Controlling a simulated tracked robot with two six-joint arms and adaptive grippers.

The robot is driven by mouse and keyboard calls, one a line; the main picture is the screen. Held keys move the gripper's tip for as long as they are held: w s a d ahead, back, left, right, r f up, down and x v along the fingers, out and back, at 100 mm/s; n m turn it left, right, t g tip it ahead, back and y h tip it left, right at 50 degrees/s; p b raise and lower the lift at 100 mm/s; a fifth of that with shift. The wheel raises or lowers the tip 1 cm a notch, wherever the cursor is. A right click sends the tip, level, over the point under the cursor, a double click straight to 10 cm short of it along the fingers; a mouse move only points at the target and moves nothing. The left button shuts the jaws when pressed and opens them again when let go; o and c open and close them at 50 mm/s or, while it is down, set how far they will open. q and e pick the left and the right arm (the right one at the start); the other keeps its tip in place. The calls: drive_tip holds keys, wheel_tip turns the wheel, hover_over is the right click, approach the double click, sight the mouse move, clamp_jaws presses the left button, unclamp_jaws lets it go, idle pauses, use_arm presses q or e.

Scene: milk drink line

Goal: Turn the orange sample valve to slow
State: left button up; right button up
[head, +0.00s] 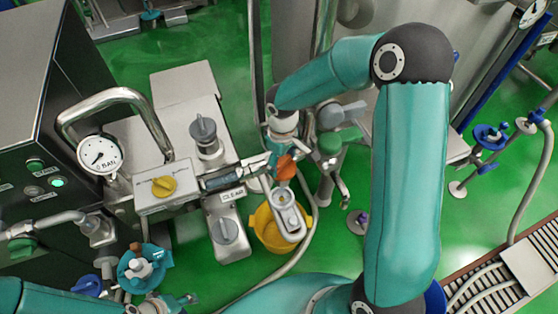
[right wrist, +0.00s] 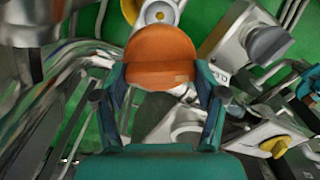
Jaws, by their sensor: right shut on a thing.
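The orange sample valve (head: 285,167) is a rounded orange handle beside the sight-glass pipe, above a yellow bucket (head: 258,222). My right gripper (head: 279,156) reaches it from above. In the right wrist view the orange handle (right wrist: 160,58) sits between the two teal fingers of my right gripper (right wrist: 160,82), which is shut on it. Markings for the valve's settings are not readable in either view. My left gripper (head: 186,299) is low at the left of the head view, away from the valve; its fingers are too small to judge.
A box with a yellow knob (head: 163,186) and a pressure gauge (head: 100,155) stand left of the valve. Grey knobs (head: 203,129) and a CLEAR label (head: 232,195) lie between.

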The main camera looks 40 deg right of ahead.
sight(281, 161)
drive_tip(key=o, duration=1.1)
drive_tip(key=shift+o, duration=0.2)
wheel_tip(281, 161, up, 12)
